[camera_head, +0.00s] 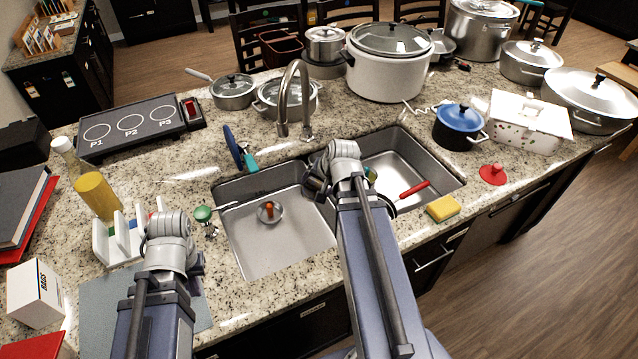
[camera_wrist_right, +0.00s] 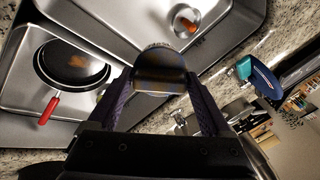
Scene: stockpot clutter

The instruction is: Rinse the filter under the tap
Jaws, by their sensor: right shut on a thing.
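My right gripper (camera_head: 318,182) is over the divider of the double sink, its fingers largely hidden by my wrist in the head view. In the right wrist view its fingers (camera_wrist_right: 160,78) are shut on a dark round piece, which looks like the filter (camera_wrist_right: 159,66). The filter cannot be made out in the head view. The grey tap (camera_head: 289,97) arches behind the sink, up and left of my right gripper; no water is visible. My left gripper (camera_head: 196,268) is low over the counter left of the sink, its fingers mostly hidden.
The left basin (camera_head: 262,245) holds an orange-centred drain piece (camera_head: 268,211). A pan with a red handle (camera_head: 414,189) lies in the right basin, also in the wrist view (camera_wrist_right: 48,110). A blue-and-teal brush (camera_head: 236,150) stands behind the sink; a sponge (camera_head: 443,208) lies at its front right.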

